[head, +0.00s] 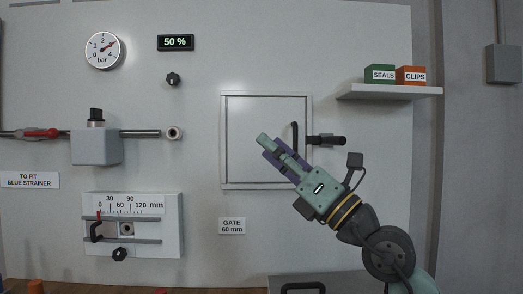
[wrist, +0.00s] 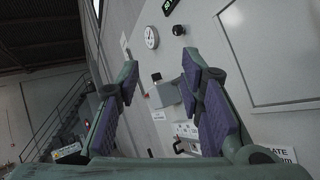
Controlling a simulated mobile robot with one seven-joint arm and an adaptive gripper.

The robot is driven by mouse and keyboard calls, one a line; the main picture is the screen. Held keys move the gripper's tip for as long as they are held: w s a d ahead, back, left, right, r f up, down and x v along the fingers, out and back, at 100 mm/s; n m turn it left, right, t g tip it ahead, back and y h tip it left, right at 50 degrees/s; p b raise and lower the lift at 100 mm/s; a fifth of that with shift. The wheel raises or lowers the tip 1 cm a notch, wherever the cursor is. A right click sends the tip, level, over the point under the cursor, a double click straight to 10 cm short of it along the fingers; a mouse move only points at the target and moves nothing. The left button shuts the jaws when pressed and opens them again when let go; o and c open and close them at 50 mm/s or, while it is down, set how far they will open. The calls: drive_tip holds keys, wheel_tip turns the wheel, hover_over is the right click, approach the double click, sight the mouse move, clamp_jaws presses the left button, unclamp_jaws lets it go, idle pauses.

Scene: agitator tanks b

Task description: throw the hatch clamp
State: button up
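The square hatch (head: 240,115) is a closed-looking grey panel in a frame on the wall. The hatch clamp (head: 326,140) is a dark fitting at the hatch's right edge, lying horizontally. A bent black bar (head: 295,132) stands upright just left of it; I cannot tell whether it is part of the clamp. My gripper (head: 268,148) is in front of the hatch, left of the clamp, pointing up and left. In the wrist view my gripper (wrist: 160,65) has its purple-padded fingers apart with nothing between them. That view shows part of the hatch (wrist: 280,45), but not the clamp.
A shelf (head: 390,91) with a green SEALS box (head: 380,74) and an orange CLIPS box (head: 411,75) juts out above right. A valve block (head: 96,147) and a slide gauge (head: 165,215) project from the wall at left. The wall below the shelf looks clear.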

drive_tip(key=shift+s+a+r+n+g+y, duration=0.1)
drive_tip(key=shift+s+a+n+g+y, duration=0.1)
drive_tip(key=shift+s+a+g+y, duration=0.45)
drive_tip(key=shift+s+a+r+n+g+y, duration=0.1)
drive_tip(key=shift+s+a+n+g+y, duration=0.25)
drive_tip(key=shift+a, duration=0.55)
drive_tip(key=shift+s+f, duration=0.1)
